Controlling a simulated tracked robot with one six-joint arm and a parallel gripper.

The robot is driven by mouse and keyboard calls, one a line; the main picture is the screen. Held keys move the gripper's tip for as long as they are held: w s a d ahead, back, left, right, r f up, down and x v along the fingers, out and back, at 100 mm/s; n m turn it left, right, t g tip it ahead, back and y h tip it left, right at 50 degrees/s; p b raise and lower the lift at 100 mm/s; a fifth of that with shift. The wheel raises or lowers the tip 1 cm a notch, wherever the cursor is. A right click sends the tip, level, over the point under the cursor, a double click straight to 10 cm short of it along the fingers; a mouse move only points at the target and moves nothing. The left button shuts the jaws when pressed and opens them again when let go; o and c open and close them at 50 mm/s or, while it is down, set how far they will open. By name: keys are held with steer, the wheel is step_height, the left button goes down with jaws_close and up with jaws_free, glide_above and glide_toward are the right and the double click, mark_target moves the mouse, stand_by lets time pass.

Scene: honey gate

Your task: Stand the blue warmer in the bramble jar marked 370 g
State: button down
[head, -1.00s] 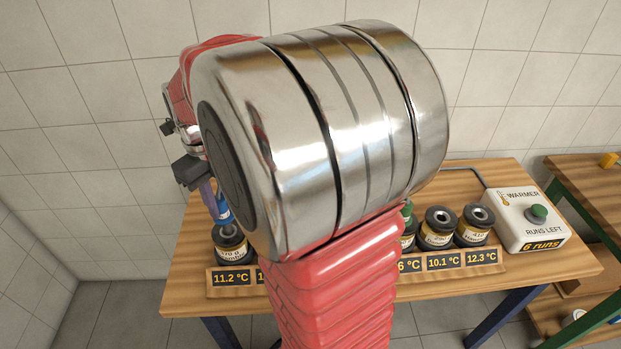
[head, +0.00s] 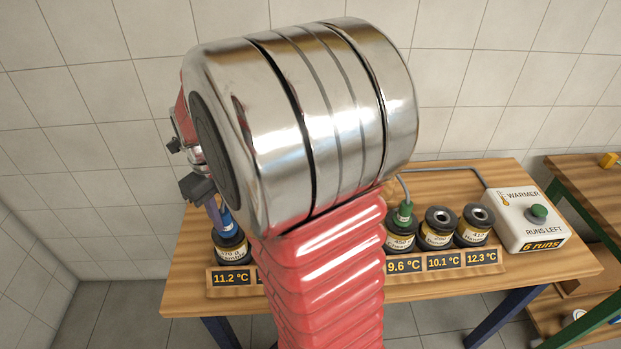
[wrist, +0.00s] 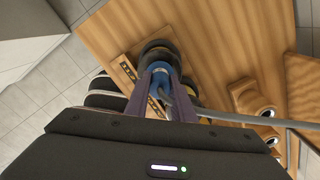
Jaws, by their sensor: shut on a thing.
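The blue warmer (head: 229,222) is upright between the jaws of my gripper (head: 217,212), which is shut on it. Its lower end is at the mouth of the leftmost dark jar (head: 231,252), apparently inside it; how deep I cannot tell. That jar's label seems to read 370 g, but the lettering is small and the name is unclear. Its plate reads 11.2 °C. In the wrist view the gripper (wrist: 160,85) holds the blue warmer (wrist: 158,72) over a dark jar (wrist: 158,46), and a grey cable runs off to the right.
A green warmer (head: 404,214) stands in the jar (head: 399,241) above the 9.6 °C plate. Two open jars (head: 439,229) (head: 474,226) stand right of it. The white warmer box (head: 527,222) with a green button shows 6 runs. My arm hides the middle of the row.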

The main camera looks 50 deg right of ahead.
steer(key=shift+f, duration=0.2)
steer(key=c, duration=1.4)
jaws_free()
steer(key=shift+c, duration=0.2)
steer(key=shift+o, duration=0.2)
steer(key=o, duration=0.4)
steer(key=o, duration=0.4)
steer(key=shift+c, duration=0.2)
steer(key=shift+o, duration=0.6)
steer(key=o, duration=0.5)
